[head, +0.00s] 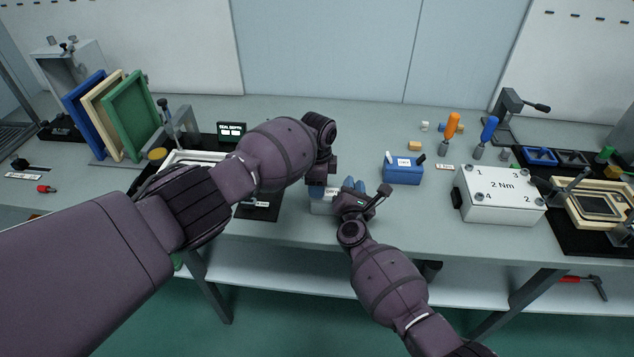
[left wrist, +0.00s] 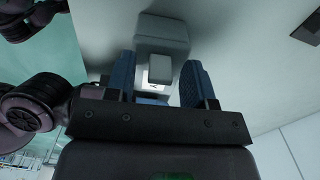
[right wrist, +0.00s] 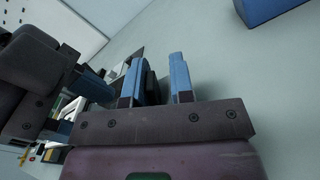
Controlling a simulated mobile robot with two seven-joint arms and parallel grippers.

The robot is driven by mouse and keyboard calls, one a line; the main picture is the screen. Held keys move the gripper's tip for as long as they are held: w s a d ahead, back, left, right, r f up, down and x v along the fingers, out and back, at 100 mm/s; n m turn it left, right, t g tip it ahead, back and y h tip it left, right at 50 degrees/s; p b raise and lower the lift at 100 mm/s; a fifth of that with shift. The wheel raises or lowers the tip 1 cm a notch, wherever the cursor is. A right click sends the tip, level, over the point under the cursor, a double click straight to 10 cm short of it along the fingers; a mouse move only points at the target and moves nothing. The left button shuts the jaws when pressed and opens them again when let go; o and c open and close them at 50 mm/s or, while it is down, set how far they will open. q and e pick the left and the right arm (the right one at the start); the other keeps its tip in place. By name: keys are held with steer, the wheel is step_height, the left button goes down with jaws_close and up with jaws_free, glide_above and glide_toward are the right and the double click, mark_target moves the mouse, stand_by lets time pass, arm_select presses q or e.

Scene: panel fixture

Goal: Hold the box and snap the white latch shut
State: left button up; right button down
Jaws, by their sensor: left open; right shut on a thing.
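A small light-grey box (head: 318,207) stands on the bench between my two grippers, partly covered by them in the head view. In the left wrist view the grey box (left wrist: 163,32) lies beyond the fingers, and the small white latch (left wrist: 160,69) shows between them. My left gripper (left wrist: 160,85) is open, with a blue finger on each side of the latch; I cannot tell whether they touch. My right gripper (right wrist: 157,80) is shut on the box at its right side. A dark part shows between its fingers; the grip itself is mostly hidden.
A blue box (head: 403,171) stands right of the grippers, with a white "2 Nm" box (head: 499,196) further right. Upright coloured frames (head: 130,115) stand at the back left. A small dark display (head: 231,132) is behind my left arm. Bench behind the grippers is clear.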

arm_select(q)
steer(key=shift+c, duration=0.2)
jaws_close()
steer(key=shift+d+y, duration=0.2)
steer(key=shift+y, duration=0.5)
steer(key=shift+o, duration=0.2)
jaws_free()
step_height(320, 180, up, 12)
steer(key=d, duration=0.1)
steer(key=shift+d, duration=0.2)
steer(key=shift+s, duration=0.1)
